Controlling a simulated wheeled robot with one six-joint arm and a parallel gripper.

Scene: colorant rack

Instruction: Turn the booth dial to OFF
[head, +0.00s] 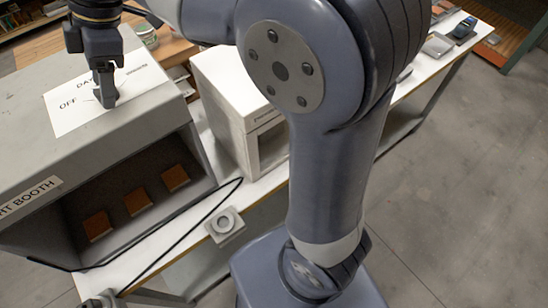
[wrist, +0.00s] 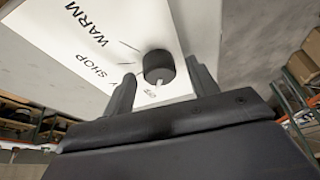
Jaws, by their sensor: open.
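The booth dial is a round black knob (wrist: 158,66) on a white label plate, seen in the wrist view. A short pale pointer mark (wrist: 157,88) shows at its lower edge, towards my gripper's palm. I cannot tell which setting it marks. My gripper (wrist: 162,72) is open, one finger on each side of the knob; contact is unclear. In the head view my gripper (head: 105,90) points down at the label plate (head: 72,112) on the grey light booth (head: 165,112), and the dial is hidden there. "OFF" is readable left of the gripper; "WARM" and "SHOP" show in the wrist view.
Several orange-brown squares (head: 136,201) lie inside the booth. A white box (head: 218,92) stands on the bench to its right. A small grey block with a round top (head: 224,224) and a black cable (head: 180,230) are at the bench front. Open floor lies at right.

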